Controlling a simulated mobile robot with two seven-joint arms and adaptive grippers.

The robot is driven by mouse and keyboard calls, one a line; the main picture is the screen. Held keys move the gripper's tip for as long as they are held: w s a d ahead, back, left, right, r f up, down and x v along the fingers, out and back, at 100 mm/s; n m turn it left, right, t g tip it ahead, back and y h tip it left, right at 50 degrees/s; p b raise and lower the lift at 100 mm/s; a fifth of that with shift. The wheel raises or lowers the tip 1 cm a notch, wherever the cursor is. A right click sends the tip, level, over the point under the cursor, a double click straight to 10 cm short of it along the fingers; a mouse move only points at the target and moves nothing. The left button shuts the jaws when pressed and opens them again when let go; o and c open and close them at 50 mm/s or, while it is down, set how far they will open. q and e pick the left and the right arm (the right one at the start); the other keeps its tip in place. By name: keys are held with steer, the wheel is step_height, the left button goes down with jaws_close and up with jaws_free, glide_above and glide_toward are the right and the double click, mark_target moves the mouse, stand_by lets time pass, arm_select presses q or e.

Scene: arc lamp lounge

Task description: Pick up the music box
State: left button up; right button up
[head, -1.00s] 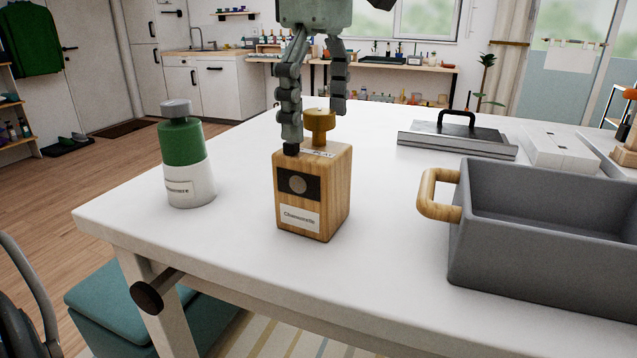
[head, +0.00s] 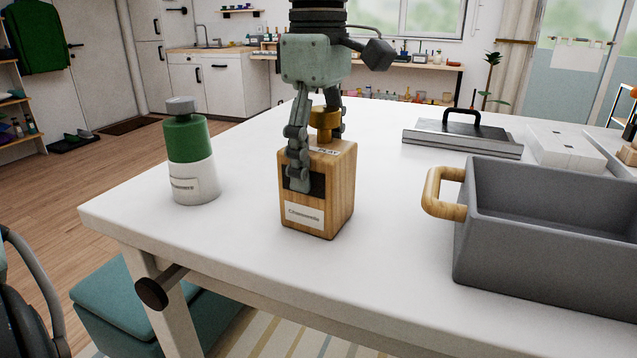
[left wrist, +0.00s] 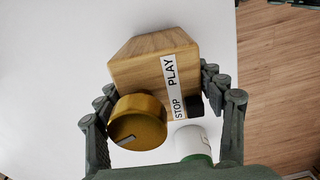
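The music box (head: 342,190) is a wooden block with a brass-coloured knob (head: 325,118) on top and a paper label on its front. It stands upright on the white table (head: 390,240). In the left wrist view the music box (left wrist: 145,70) shows PLAY and STOP lettering beside the knob (left wrist: 138,120). My left gripper (head: 318,155) points down over the box. One finger is in front of its front face, and the other is partly hidden behind it. The fingers are spread astride the box; firm contact is not clear. My right gripper is not in view.
A green and white bottle (head: 190,155) stands left of the box. A grey bin (head: 545,235) with a wooden handle (head: 440,192) stands to the right. A flat metal object with a black handle (head: 462,140) and a white block (head: 565,148) lie behind. Table around the box is clear.

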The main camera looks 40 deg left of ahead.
arm_select(q)
steer(key=c, duration=0.7)
steer(key=shift+c, duration=0.7)
steer(key=shift+r, duration=0.1)
